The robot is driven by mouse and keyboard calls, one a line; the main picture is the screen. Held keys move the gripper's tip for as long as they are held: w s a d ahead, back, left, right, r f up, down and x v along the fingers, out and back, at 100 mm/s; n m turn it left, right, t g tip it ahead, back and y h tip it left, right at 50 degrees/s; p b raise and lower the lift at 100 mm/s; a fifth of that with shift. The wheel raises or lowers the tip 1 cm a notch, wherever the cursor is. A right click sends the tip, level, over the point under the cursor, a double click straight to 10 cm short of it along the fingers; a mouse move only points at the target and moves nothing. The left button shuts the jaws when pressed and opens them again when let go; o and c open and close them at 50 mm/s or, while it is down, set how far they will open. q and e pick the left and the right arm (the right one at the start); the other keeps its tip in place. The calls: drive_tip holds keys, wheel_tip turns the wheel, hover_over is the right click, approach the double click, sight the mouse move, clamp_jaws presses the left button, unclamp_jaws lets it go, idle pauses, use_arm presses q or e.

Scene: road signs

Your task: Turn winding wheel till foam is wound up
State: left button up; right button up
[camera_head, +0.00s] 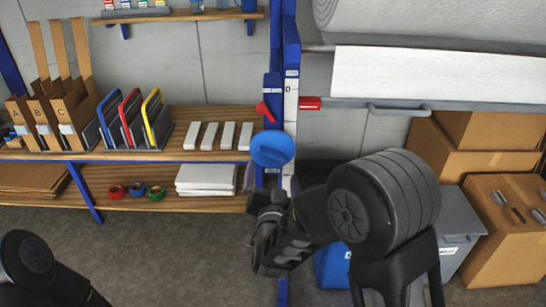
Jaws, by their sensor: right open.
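A blue round wheel (272,148) is mounted on the blue post at the middle of the head view; it looks like the winding wheel. A large grey foam roll (430,18) lies across the top right, with a pale sheet (440,75) hanging flat below it. My right gripper (264,203) is just below the wheel, open and seemingly empty; its fingers are small and partly hidden by its own body. I cannot tell whether it touches the wheel. My left arm shows at the bottom left, but its gripper is out of view.
A wooden shelf (190,120) with coloured frames and white blocks stands left of the post. Cardboard boxes (505,215) and a grey bin (458,235) stand at right.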

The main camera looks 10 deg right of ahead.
sight(274, 159)
drive_tip(key=p+x, duration=0.2)
drive_tip(key=x, duration=0.5)
drive_tip(key=shift+w+d, duration=0.1)
drive_tip(key=shift+w, duration=0.3)
drive_tip(key=shift+c, duration=0.4)
drive_tip(key=c, duration=1.2)
drive_tip(key=shift+f+m+b, duration=0.2)
drive_tip(key=shift+m+b, duration=0.1)
drive_tip(key=shift+b, duration=0.4)
drive_tip(key=shift+c, duration=0.2)
drive_tip(key=shift+s+d+m+b, duration=0.1)
drive_tip(key=shift+m+b, duration=5.6)
drive_tip(key=shift+b, duration=4.75)
